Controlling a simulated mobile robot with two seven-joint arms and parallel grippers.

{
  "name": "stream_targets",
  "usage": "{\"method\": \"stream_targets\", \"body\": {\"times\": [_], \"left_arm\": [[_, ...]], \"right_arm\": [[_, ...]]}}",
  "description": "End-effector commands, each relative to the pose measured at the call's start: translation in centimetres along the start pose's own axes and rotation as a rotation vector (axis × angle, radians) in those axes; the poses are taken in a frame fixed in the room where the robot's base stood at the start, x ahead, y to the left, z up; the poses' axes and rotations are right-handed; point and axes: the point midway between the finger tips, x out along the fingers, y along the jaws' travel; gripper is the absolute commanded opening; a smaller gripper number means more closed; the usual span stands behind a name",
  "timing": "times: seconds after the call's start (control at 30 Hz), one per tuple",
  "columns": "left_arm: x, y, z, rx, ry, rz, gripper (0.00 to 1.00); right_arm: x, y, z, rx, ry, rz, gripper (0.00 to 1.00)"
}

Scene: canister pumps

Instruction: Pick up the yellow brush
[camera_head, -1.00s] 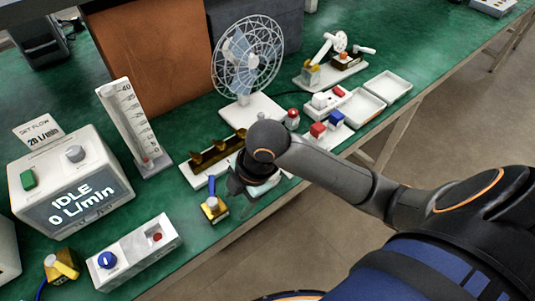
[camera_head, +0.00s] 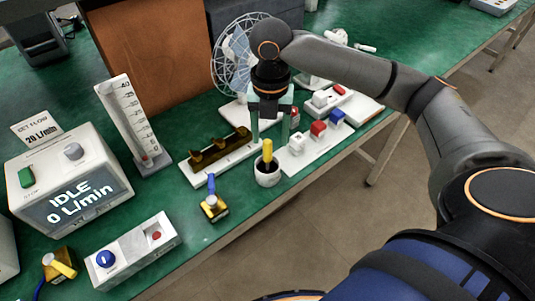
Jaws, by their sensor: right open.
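The yellow brush (camera_head: 267,151) stands upright in a small white cup (camera_head: 267,178) near the table's front edge. Only its yellow handle shows; its lower end is hidden in the dark inside of the cup. My right gripper (camera_head: 269,138) points down just above and behind the cup. Its two pale fingers are apart, one on each side of the handle's line in the picture. I cannot tell whether they touch the brush. My left gripper is not in view.
A brass rack on a white base (camera_head: 215,157) stands left of the cup. A white tray with red, white and blue blocks (camera_head: 318,130) is to the right. A fan (camera_head: 230,60) stands behind, partly hidden by my arm. A blue-handled brass valve (camera_head: 212,205) is at front left.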

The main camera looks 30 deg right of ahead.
Motion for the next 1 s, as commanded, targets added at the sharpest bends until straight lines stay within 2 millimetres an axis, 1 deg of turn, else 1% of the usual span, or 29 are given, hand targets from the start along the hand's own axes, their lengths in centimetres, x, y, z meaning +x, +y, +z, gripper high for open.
{"method": "stream_targets", "body": {"times": [0.03, 0.1, 0.27, 0.5, 0.6, 0.7, 0.87, 0.9, 1.0], "left_arm": [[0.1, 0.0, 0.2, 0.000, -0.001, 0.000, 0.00], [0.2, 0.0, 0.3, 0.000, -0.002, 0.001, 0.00], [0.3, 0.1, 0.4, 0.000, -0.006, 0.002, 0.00], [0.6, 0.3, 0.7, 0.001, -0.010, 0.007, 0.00], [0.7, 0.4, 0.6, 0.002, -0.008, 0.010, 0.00], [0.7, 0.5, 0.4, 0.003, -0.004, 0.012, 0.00], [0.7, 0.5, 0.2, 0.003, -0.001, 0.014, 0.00], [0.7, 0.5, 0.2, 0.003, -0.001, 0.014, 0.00], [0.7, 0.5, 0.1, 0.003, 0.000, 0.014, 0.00]], "right_arm": [[1.0, 0.0, 0.0, 0.001, 0.001, -0.002, 0.61], [1.7, 0.0, 0.0, 0.001, 0.000, -0.001, 0.61], [2.8, 0.1, 0.0, 0.001, 0.000, 0.000, 0.61], [6.3, 0.6, 0.3, 0.002, 0.001, -0.002, 0.61], [7.2, 0.6, 0.4, 0.002, -0.001, 0.000, 0.61], [7.6, 0.6, 0.4, 0.001, -0.002, 0.001, 0.61], [7.6, 0.6, 0.4, 0.001, -0.002, 0.001, 0.61], [7.6, 0.6, 0.4, 0.001, -0.002, 0.001, 0.60], [7.5, 0.6, 0.4, 0.001, -0.002, 0.001, 0.49]]}}
